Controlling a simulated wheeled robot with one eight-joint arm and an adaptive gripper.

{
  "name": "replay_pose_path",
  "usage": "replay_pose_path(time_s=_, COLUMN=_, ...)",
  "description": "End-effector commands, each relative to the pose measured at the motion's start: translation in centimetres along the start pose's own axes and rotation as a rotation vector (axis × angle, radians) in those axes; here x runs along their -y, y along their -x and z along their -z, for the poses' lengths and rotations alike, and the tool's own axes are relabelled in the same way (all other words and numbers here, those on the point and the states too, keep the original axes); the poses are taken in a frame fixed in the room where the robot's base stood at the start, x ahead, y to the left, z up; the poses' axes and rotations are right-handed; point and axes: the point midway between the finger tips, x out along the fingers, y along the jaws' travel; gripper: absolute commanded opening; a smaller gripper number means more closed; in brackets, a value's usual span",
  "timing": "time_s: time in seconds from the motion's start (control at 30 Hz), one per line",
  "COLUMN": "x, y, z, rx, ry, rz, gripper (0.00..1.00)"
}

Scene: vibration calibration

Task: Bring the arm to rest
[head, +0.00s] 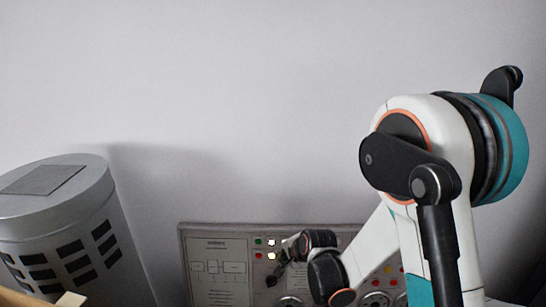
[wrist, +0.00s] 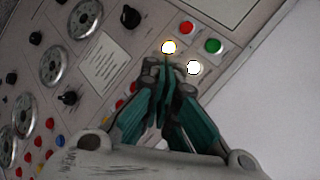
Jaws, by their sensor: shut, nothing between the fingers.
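My arm rises at the right of the head view, white with teal and black joints, and bends down toward a control panel (head: 215,272). My gripper (wrist: 166,62) shows in the wrist view with its teal and black fingers drawn together and nothing between them. Its fingertips appear in front of the panel (wrist: 205,8), close to two lit white lamps (wrist: 169,47); whether they touch it I cannot tell. In the head view the gripper is small and partly hidden among the dark wrist parts.
The panel carries dials (wrist: 85,18), black knobs, a red button (wrist: 187,27) and a green button (wrist: 213,46). A grey cylinder (head: 125,255) with dark slots stands at the left. A tan edge (head: 70,299) shows at the lower left. The wall (head: 230,90) behind is bare.

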Motion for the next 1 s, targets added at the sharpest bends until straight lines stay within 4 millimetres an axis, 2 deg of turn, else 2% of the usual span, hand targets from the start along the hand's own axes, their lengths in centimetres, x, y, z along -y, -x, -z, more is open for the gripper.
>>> replay_pose_path(time_s=0.27, x=1.4, y=8.3, z=1.8, rx=-0.041, ry=0.183, rz=-0.024, gripper=0.0)
replay_pose_path(time_s=0.47, x=1.3, y=14.6, z=2.6, rx=-0.07, ry=0.335, rz=-0.049, gripper=0.0)
replay_pose_path(time_s=0.77, x=-0.7, y=23.4, z=2.8, rx=-0.106, ry=0.56, rz=-0.097, gripper=0.0)
replay_pose_path(time_s=1.0, x=-3.7, y=29.4, z=2.2, rx=-0.127, ry=0.739, rz=-0.144, gripper=0.0)
